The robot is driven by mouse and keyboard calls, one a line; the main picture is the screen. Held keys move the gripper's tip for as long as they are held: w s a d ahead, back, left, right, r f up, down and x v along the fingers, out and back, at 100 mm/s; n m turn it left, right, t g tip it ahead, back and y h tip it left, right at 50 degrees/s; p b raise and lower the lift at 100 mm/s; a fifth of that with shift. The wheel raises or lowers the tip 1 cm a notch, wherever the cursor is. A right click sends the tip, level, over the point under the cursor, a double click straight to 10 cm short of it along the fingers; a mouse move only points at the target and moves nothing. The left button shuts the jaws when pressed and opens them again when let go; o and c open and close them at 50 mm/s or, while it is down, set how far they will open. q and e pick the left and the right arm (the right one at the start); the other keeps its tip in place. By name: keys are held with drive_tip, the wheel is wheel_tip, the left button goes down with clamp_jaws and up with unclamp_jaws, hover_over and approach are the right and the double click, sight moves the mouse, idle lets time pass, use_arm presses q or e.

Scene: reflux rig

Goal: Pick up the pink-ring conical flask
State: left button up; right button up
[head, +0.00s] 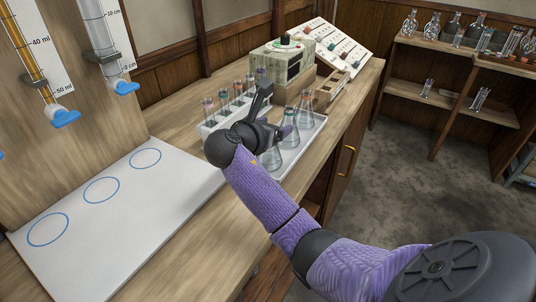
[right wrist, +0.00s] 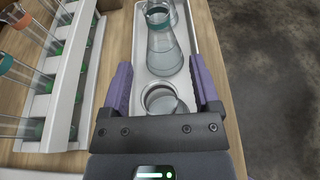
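My right gripper (head: 272,108) is over the white flask tray (head: 316,130), its arm coming in from the lower right. In the right wrist view the gripper (right wrist: 160,65) is open, a purple finger on each side. The nearest clear conical flask (right wrist: 162,98) stands between the finger bases in that view; I cannot tell its ring colour. A flask with a teal ring (right wrist: 164,48) stands just beyond, and part of another shows at the top. In the head view the far flask (head: 306,106) seems to have a reddish ring, too small to be sure. My left gripper is out of view.
A white rack of test tubes (head: 208,126) stands left of the tray. A control box (head: 282,62) is behind. A white mat with blue circles (head: 120,215) lies at the left below burettes. The bench edge is close on the tray's right.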

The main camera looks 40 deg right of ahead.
clamp_jaws()
drive_tip(key=shift+r, duration=0.1)
idle(0.4)
